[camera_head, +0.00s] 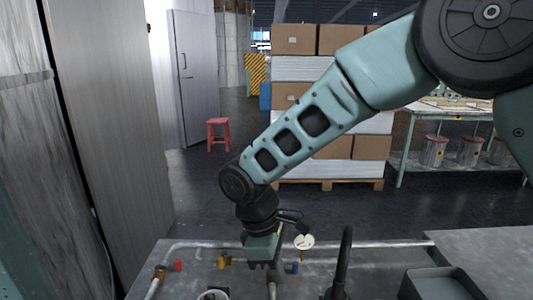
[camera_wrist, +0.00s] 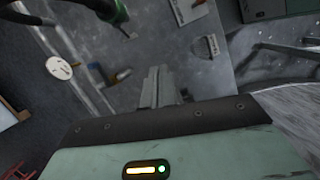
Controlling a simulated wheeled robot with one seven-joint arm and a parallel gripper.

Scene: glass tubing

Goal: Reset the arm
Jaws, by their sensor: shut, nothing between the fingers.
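My arm reaches in from the upper right in the head view and bends down at the wrist. My gripper (camera_head: 262,266) points down over the grey worktop (camera_head: 390,262). In the wrist view its two fingers (camera_wrist: 158,88) lie together, shut, with nothing between them. Glass tubing (camera_head: 205,244) runs along the back of the worktop, left of and behind the gripper. A round pale disc (camera_head: 304,241) shows just right of the gripper, and also at the left of the wrist view (camera_wrist: 62,68).
A dark open tray (camera_head: 440,284) sits at the front right of the worktop. A black upright hose-like part (camera_head: 343,265) stands right of the gripper. A grey cabinet (camera_head: 110,110) is close on the left. A red stool (camera_head: 218,134) and stacked boxes (camera_head: 294,39) stand farther back.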

